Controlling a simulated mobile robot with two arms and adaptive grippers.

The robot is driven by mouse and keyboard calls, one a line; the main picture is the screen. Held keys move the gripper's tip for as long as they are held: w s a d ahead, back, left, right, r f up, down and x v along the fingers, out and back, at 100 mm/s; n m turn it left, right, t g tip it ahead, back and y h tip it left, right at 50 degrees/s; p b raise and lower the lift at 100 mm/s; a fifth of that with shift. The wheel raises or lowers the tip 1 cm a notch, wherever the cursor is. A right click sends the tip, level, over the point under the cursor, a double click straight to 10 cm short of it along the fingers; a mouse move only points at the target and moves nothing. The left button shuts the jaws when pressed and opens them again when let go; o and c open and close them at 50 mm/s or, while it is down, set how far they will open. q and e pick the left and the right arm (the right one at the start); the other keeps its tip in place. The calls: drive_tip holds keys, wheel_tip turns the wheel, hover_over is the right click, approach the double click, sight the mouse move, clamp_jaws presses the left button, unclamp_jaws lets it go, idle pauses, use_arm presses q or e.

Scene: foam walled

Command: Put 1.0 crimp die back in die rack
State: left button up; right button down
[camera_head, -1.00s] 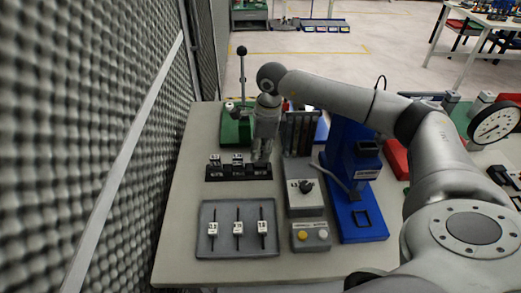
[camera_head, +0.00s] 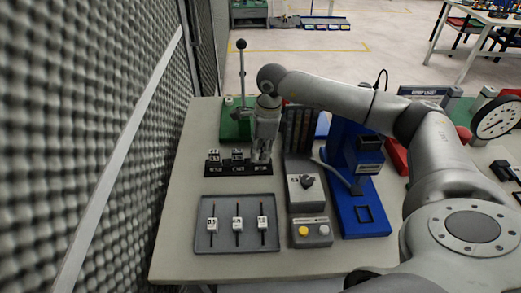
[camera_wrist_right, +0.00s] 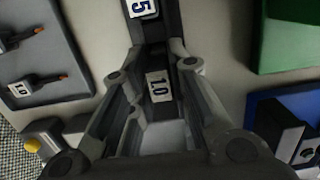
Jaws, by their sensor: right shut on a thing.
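The die rack (camera_head: 238,171) is a low black block on the grey table. Two dies (camera_head: 214,155) (camera_head: 237,156) stand in its left and middle places. My right gripper (camera_head: 261,156) points down over the rack's right end. In the right wrist view it is shut on the 1.0 crimp die (camera_wrist_right: 158,86), whose white label faces the camera. The die is at the dark rack, and I cannot tell whether it is fully seated. A neighbouring die ending in 5 (camera_wrist_right: 141,8) shows beyond it. My left gripper is out of view.
A grey tray (camera_head: 206,245) in front holds three labelled tools. A control box (camera_head: 312,242) with yellow and white buttons, a grey knob unit (camera_head: 305,201) and a blue press (camera_head: 364,222) stand to the right. A green lever tool (camera_head: 233,127) is behind the rack.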

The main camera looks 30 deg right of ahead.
drive_tip(key=shift+f, duration=0.2)
drive_tip(key=c, duration=1.3)
unclamp_jaws()
drive_tip(key=shift+r, duration=0.1)
drive_tip(key=r, duration=0.8)
drive_tip(key=d+r, duration=0.1)
drive_tip(key=r, duration=0.3)
drive_tip(key=shift+s+d, duration=0.1)
drive_tip(key=shift+s, duration=0.25)
